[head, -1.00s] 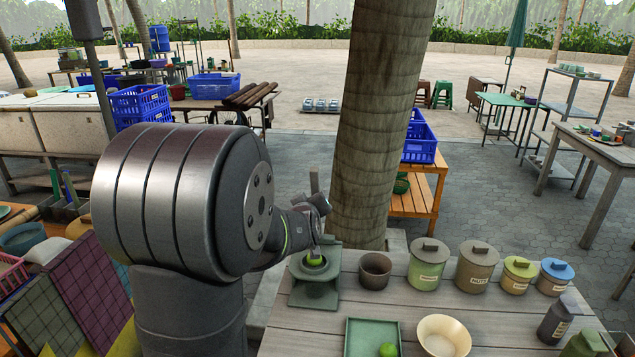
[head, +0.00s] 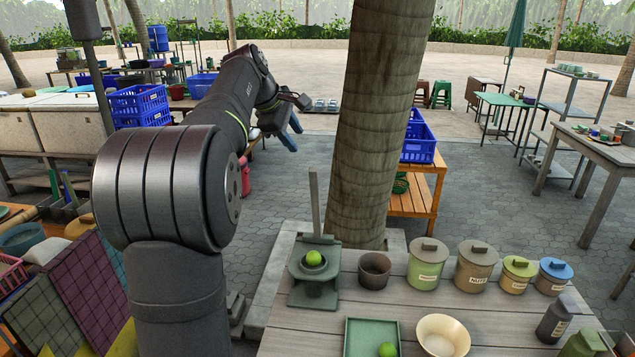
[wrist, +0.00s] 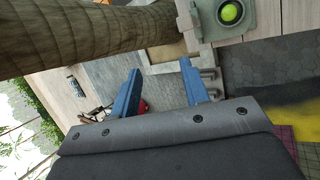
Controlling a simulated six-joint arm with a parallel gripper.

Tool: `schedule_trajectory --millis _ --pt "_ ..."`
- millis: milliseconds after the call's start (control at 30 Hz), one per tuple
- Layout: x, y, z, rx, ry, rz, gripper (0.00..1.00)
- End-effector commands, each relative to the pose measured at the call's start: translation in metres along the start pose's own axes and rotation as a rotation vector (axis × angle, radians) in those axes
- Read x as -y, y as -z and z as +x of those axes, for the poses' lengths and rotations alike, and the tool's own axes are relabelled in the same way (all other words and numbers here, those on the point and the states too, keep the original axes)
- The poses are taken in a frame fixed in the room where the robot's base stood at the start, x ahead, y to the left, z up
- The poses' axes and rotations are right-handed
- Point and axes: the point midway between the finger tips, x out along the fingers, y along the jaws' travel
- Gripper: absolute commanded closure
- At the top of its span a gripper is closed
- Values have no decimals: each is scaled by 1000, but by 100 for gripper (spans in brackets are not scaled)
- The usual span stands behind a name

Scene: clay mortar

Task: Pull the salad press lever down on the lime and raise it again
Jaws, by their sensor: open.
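The green salad press (head: 314,290) stands at the left end of the grey plank table. A lime (head: 313,258) sits in its round cup; it also shows in the wrist view (wrist: 230,13). The lever (head: 315,204) stands upright behind the cup. My gripper (head: 291,131) is raised well above and to the left of the press, apart from the lever. Its blue fingers (wrist: 160,72) are spread with nothing between them.
A thick palm trunk (head: 372,150) rises right behind the table, close to the press. A brown cup (head: 375,271) and several lidded jars (head: 428,264) stand right of the press. A green tray (head: 356,335) with another lime (head: 388,350) lies in front, beside a cream bowl (head: 443,335).

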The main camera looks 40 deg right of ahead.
Motion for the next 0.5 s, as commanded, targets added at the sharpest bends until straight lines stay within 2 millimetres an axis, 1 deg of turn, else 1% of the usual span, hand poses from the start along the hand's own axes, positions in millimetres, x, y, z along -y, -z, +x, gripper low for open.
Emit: schedule_trajectory --millis 100,200,300,400,500 --pt "9 -1 -18 43 97 -79 58" --pt "15 -4 -31 65 156 -122 58" --pt "19 -5 -37 75 190 -145 58" --pt "21 -6 -36 79 202 -152 58" --pt "23 -8 -25 81 204 -152 58"
